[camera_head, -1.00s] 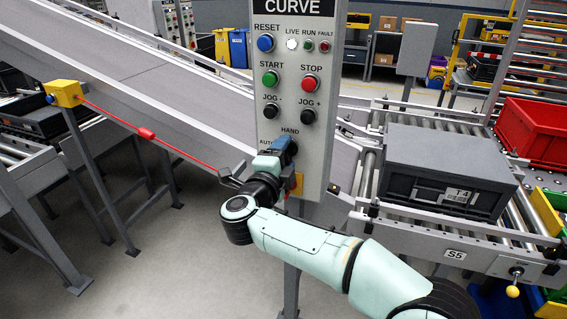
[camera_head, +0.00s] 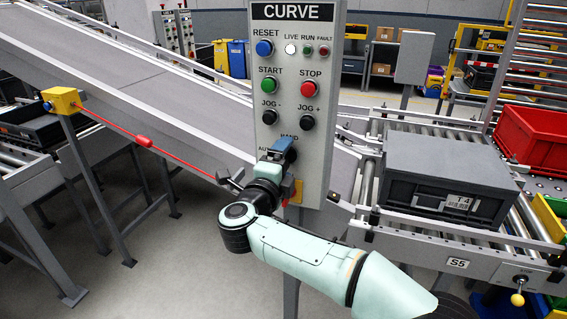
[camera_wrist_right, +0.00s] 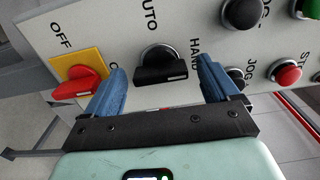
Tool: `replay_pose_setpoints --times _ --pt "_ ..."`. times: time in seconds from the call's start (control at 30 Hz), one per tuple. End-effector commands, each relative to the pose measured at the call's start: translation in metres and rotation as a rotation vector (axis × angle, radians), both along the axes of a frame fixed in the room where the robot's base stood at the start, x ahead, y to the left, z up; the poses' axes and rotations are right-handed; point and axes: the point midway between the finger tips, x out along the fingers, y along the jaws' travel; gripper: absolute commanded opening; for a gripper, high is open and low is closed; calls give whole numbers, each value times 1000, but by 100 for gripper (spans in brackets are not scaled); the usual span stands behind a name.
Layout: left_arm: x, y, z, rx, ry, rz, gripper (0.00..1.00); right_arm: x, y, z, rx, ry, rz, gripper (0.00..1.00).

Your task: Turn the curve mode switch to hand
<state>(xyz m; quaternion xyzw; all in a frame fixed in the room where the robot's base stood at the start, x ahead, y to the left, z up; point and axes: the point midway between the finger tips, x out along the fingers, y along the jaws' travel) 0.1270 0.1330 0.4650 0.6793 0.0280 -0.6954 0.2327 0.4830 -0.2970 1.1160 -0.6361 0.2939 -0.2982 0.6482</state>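The curve mode switch (camera_wrist_right: 162,66) is a black knob on the grey CURVE panel (camera_head: 322,165), with AUTO and HAND lettering around it. In the right wrist view its white mark sits at the end nearest the HAND label (camera_wrist_right: 196,58). My right gripper (camera_wrist_right: 163,85) has its blue fingers spread, one on each side of the knob, with a visible gap on both sides. In the head view my right gripper (camera_head: 283,150) covers the knob and part of the labels. My left gripper is in neither current view.
A red switch (camera_wrist_right: 80,82) on a yellow plate lies close to one finger. START (camera_head: 269,87), STOP (camera_head: 308,89) and the JOG buttons are above the gripper. A red pull cord (camera_head: 180,159) runs to the left. A grey crate (camera_head: 446,175) sits on rollers to the right.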

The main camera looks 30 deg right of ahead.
Motion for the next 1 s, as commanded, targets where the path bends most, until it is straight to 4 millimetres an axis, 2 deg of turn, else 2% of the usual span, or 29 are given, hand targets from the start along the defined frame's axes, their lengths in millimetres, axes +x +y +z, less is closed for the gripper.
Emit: replay_pose_setpoints --times 0.37,0.47,0.8,1.0 --pt "0 0 0 0 1 0 59 -4 5 0 -2 1 1 87" --pt "0 0 -1 0 0 0 59 -13 16 0 -2 1 3 87" --pt "0 0 0 0 1 0 59 -62 74 1 -1 0 5 87" --pt "-1 -1 1 -1 4 -1 59 -81 96 1 -1 1 3 87"
